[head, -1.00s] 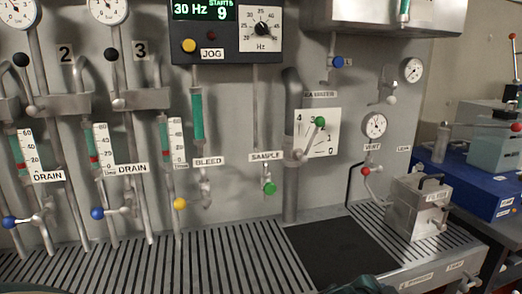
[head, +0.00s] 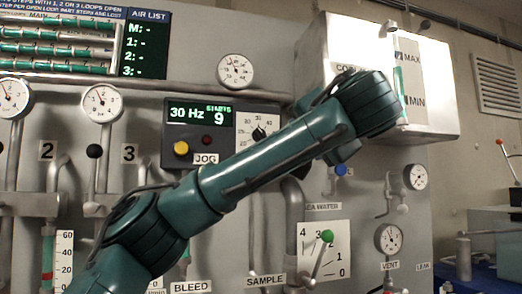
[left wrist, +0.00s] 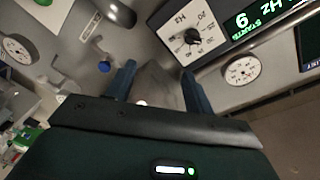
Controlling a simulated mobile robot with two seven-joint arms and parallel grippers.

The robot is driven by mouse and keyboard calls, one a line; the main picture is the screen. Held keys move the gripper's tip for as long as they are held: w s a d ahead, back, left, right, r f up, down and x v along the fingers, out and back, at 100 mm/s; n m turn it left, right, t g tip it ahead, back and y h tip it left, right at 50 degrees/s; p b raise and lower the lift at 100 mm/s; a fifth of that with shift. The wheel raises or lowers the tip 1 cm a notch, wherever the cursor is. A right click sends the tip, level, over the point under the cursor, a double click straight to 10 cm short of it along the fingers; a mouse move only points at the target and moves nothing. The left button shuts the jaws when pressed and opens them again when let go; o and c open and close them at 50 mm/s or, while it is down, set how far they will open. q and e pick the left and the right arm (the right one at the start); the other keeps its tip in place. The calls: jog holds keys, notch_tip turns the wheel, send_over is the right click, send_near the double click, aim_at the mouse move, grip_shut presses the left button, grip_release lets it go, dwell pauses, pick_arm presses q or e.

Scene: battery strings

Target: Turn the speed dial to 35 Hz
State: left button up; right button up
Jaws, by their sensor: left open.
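The speed dial is a black knob (head: 258,133) on a white scale plate marked Hz. My arm covers the plate's lower part in the head view. The green display (head: 199,115) left of it reads 30 Hz and STARTS 9. In the left wrist view the dial knob (left wrist: 192,37) shows upside down, beyond the right-hand finger. My left gripper (left wrist: 158,71) is open with nothing between its fingers, and it is apart from the dial. My right gripper is not in view.
A yellow button (head: 181,148) and the JOG label sit below the display. A metal tank (head: 345,45) juts out at upper right, close to my left arm. A blue-handled valve (head: 341,170) and a green-tipped lever (head: 327,236) lie below.

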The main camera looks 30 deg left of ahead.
pick_arm(q)
jog(key=s+a+r+n+y, duration=0.1)
jog(key=s+a+r+n, duration=0.1)
jog(key=s+r, duration=0.1)
jog(key=w+a+g+p, duration=0.1)
jog(key=w+a+p, duration=0.7)
jog(key=a+p, duration=0.1)
jog(key=shift+a+y, duration=0.3)
jog(key=shift+a, duration=0.4)
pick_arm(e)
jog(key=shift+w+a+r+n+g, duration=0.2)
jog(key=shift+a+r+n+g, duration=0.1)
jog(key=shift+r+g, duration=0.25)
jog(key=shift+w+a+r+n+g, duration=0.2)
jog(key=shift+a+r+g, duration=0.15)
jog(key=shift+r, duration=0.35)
pick_arm(q)
jog(key=shift+r, duration=0.15)
jog(key=c, duration=1)
jog(key=shift+m, duration=0.3)
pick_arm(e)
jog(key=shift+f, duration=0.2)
